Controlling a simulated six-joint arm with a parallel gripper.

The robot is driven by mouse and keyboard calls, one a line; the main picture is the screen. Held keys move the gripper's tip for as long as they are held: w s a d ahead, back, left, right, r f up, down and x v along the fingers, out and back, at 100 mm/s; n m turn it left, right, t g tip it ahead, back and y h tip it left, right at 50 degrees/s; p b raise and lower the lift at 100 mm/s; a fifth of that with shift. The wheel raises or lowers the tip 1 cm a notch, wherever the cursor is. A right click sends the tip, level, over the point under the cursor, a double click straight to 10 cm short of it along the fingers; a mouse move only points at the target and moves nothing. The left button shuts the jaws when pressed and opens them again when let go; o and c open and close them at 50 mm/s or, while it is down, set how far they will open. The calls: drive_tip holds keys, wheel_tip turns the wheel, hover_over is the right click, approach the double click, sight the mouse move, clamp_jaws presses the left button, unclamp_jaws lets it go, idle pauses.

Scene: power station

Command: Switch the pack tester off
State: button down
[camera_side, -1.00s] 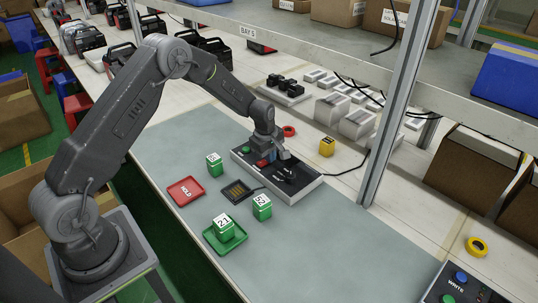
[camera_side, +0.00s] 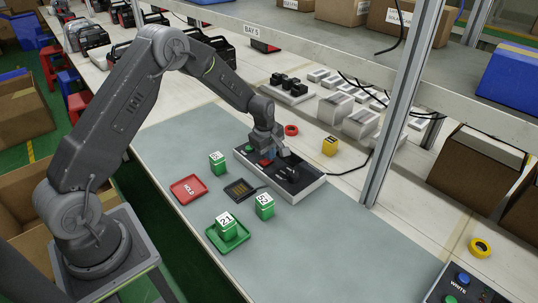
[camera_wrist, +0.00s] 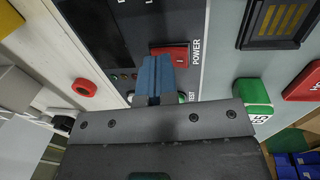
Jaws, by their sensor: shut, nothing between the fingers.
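The pack tester (camera_side: 305,186) is a dark-topped box with a pale side on the mat. In the wrist view its panel (camera_wrist: 222,20) has a red rocker switch (camera_wrist: 180,52) labelled POWER and a green button (camera_wrist: 182,97) by the word TEST. My gripper (camera_wrist: 152,62) is shut and empty. Its blue fingers point at the panel, with their tips beside and partly over the switch's left end; I cannot tell whether they touch it. In the side view my gripper (camera_side: 267,156) is low over the tester's left half and hides part of the panel.
Near the tester are a dark contact plate (camera_side: 240,189), green packs (camera_side: 217,162) (camera_side: 265,205), a red HOLD tray (camera_side: 188,189) and a green tray (camera_side: 213,238) holding a pack. A red ring (camera_side: 291,130) and yellow block (camera_side: 329,146) lie behind. A metal post (camera_side: 392,130) stands right.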

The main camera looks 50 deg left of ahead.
wheel_tip(320, 180, up, 13)
drive_tip(key=w, duration=0.2)
idle(0.3)
drive_tip(key=s+d+r+m+t, duration=0.1)
drive_tip(key=s+d+r+m, duration=0.35)
drive_tip(key=s+r, duration=0.3)
drive_tip(key=s+d+r+m+t, duration=0.1)
drive_tip(key=s+d+r+m, duration=0.2)
drive_tip(key=s+r+m, duration=0.35)
drive_tip(key=s+d+m+t, duration=0.1)
drive_tip(key=s+d+m, duration=0.1)
drive_tip(key=s, duration=0.7)
drive_tip(key=s+d+m+t, duration=0.1)
drive_tip(key=s+m, duration=0.4)
drive_tip(key=s, duration=0.5)
drive_tip(key=shift+d+r, duration=0.3)
drive_tip(key=shift+d, duration=0.2)
